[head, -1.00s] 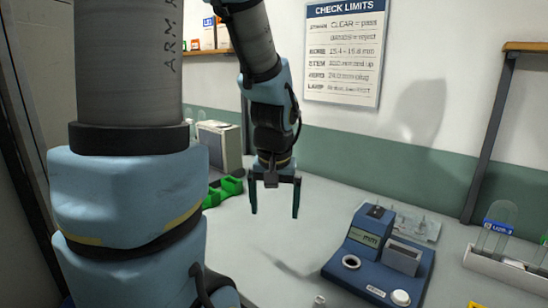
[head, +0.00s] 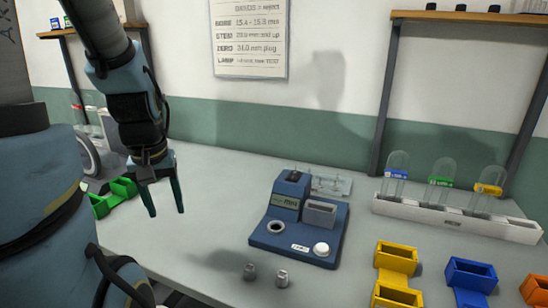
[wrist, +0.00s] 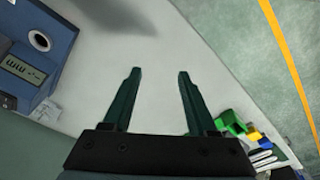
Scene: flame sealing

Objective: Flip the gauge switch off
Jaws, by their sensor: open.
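The blue gauge (head: 300,222) stands on the bench in the middle of the head view. It has a small display, a round dark-centred port, a grey box-like part, a white round knob (head: 321,249) at its front right and a small dark part (head: 294,176) on top. The gauge also shows at the upper left of the wrist view (wrist: 40,50). My gripper (head: 166,212) is open and empty, pointing down, above the bench to the left of the gauge and apart from it.
Two small grey pieces (head: 266,274) lie in front of the gauge. A clear plate (head: 331,186) with pins is behind it.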

